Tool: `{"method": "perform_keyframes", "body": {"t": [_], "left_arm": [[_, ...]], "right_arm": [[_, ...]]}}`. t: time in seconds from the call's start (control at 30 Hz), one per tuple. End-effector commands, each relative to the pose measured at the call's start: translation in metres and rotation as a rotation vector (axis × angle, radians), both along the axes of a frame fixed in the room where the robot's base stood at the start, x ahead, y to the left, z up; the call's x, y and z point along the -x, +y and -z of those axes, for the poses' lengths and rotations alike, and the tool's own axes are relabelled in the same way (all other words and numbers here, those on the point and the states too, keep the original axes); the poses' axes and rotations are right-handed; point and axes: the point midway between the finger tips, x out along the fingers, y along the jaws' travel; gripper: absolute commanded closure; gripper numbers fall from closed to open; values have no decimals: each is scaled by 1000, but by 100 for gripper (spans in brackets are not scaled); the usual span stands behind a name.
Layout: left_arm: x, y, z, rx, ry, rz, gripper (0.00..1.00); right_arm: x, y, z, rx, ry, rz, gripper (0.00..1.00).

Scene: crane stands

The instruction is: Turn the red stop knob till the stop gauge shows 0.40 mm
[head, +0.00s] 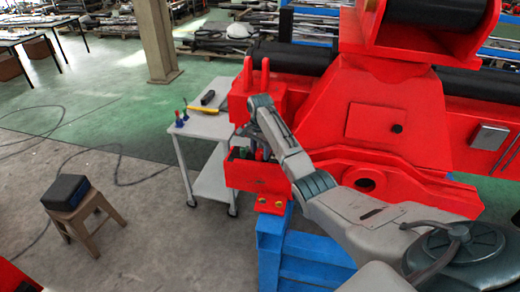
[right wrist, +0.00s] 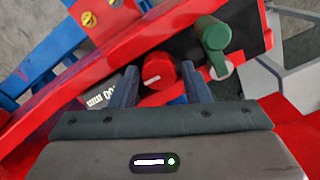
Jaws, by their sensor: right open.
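The red stop knob (right wrist: 159,72) has a pale mark on its face. In the right wrist view it sits in a dark recess of the red frame. My right gripper (right wrist: 160,80) is open, with one finger on each side of the knob; I cannot tell whether they touch it. A pale gauge strip (right wrist: 101,98) with dark marks and digits lies left of the knob, partly hidden by the left finger; its reading is not legible. In the head view my right gripper (head: 250,145) is small at the red frame's near-left end. My left gripper is not in view.
A green lever (right wrist: 213,42) stands close to the knob on its right. Blue stands (head: 285,255) support the red frame (head: 375,130). A white cart (head: 208,125) with tools and a stool (head: 80,210) with a dark box stand to the left. Floor between them is clear except cables.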

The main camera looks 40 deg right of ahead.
Motion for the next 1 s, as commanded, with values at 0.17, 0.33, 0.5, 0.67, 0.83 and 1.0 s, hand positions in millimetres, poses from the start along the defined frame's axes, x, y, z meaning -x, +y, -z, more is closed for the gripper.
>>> {"method": "perform_keyframes", "body": {"t": [0.17,0.33,0.5,0.67,0.83,1.0], "left_arm": [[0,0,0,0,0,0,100],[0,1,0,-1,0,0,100],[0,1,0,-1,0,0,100],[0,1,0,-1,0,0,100],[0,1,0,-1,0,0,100],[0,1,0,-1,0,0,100]], "right_arm": [[0,0,0,0,0,0,63],[0,0,0,0,0,0,89],[0,0,0,0,0,-9,89],[0,0,0,0,0,-50,89],[0,0,-1,0,0,-146,89],[0,0,-1,0,0,-288,89]]}}
